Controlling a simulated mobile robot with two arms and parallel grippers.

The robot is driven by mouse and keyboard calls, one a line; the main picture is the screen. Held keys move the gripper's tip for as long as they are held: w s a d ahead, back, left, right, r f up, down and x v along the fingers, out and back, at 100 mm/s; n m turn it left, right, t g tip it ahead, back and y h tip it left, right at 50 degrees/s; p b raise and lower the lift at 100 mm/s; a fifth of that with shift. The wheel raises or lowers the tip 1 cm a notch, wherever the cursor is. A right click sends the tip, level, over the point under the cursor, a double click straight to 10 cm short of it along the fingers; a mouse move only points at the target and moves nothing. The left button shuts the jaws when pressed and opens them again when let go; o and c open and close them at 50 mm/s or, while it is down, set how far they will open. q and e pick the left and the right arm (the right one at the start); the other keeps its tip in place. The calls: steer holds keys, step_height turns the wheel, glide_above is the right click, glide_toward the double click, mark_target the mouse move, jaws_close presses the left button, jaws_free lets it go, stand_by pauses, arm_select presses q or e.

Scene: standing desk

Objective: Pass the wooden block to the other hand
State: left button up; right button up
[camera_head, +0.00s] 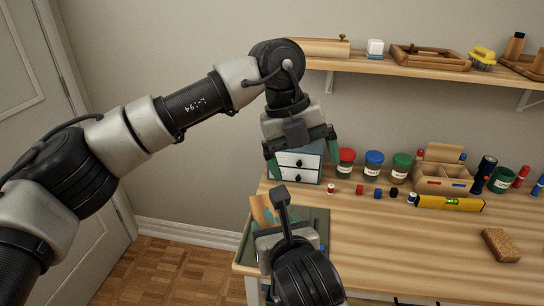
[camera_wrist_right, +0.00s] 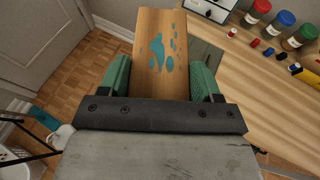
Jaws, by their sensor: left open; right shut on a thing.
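The wooden block (camera_wrist_right: 160,50) is light wood with teal paint spots. In the right wrist view it stands out lengthwise between the green fingers of my right gripper (camera_wrist_right: 160,80), which is shut on it. In the head view only part of the block (camera_head: 262,212) shows, beside my right wrist and above the desk's left end; my right gripper (camera_head: 277,233) is mostly hidden there by its own wrist. My left gripper (camera_head: 301,155) is open and empty, pointing down, above and a little right of the block, in front of a small drawer box.
The drawer box (camera_head: 298,168) stands at the desk's back left. Paint jars (camera_head: 374,163), a wooden organizer (camera_head: 442,178), a yellow level (camera_head: 449,203) and a cork-like brown block (camera_head: 501,245) lie to the right. A dark mat (camera_head: 318,222) lies at the left end.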

mark_target(271, 207)
arm_select(q)
steer(key=w+a+f+n+t+y, duration=0.1)
steer(key=w+a+n+t+y, duration=0.15)
steer(key=a, duration=0.25)
arm_select(e)
steer(key=shift+w+a, duration=0.1)
arm_select(q)
steer(key=shift+m+g+y, duration=0.35)
steer(key=shift+g+y, duration=0.1)
steer(key=f, duration=1.2)
steer(key=shift+a+f, duration=0.1)
steer(key=shift+a, duration=0.1)
steer(key=shift+d, duration=0.15)
steer(key=c, duration=1.1)
arm_select(e)
steer(key=shift+a, duration=0.1)
arm_select(q)
steer(key=shift+o, duration=0.2)
arm_select(e)
steer(key=o, duration=1)
steer(key=shift+o, duration=0.3)
